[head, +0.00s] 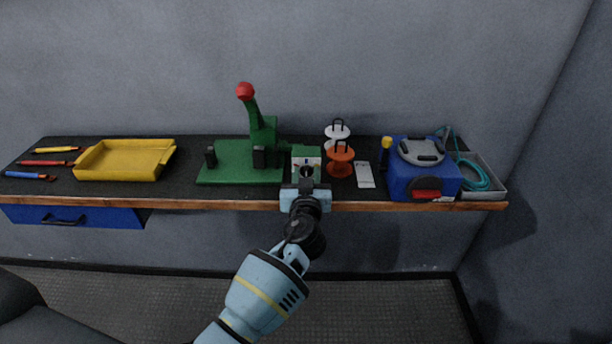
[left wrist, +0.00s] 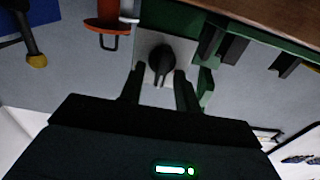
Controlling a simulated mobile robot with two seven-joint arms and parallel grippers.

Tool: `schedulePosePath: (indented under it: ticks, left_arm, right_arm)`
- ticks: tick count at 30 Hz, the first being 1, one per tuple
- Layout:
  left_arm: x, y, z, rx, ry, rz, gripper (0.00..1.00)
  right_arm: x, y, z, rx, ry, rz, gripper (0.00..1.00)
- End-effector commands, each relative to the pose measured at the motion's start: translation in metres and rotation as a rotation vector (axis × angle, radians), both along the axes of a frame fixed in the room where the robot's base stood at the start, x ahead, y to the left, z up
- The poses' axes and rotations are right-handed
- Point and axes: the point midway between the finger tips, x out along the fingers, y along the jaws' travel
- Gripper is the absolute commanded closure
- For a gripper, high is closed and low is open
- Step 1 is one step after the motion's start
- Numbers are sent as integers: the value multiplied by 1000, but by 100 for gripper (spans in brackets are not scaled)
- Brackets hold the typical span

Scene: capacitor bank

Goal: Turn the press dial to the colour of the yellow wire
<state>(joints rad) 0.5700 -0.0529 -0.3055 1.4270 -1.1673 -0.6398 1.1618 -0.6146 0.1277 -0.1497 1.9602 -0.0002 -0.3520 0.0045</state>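The green press (head: 240,168), with a red-knobbed lever, stands mid-bench. Its dial is a black knob (left wrist: 161,62) on a pale plate (head: 307,164) at the press's right side; small coloured marks show on the plate, but I cannot read the knob's setting. A yellow wire-like piece (head: 55,150) lies at the bench's far left, beyond a red one (head: 46,163) and a blue one (head: 28,176). My left gripper (head: 306,183) is at the dial, open; in the left wrist view its fingers (left wrist: 160,92) are apart, just short of or beside the knob. Contact is unclear. My right gripper is not in view.
A yellow tray (head: 126,160) sits left of the press. A blue box (head: 424,181) and a grey tray (head: 489,186) with teal cable are farther right.

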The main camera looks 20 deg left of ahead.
Motion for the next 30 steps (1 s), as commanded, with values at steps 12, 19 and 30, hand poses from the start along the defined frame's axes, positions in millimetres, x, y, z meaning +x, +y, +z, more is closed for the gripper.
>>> schedulePosePath:
  ticks: [12,19,30]
  left_arm:
    - [0,0,0,1,0,0,94]
    - [0,0,-1,37,11,0,94]
    - [0,-3,-2,277,82,1,94]
  right_arm:
    - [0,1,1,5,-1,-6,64]
    - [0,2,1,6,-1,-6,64]
    - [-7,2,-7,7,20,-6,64]
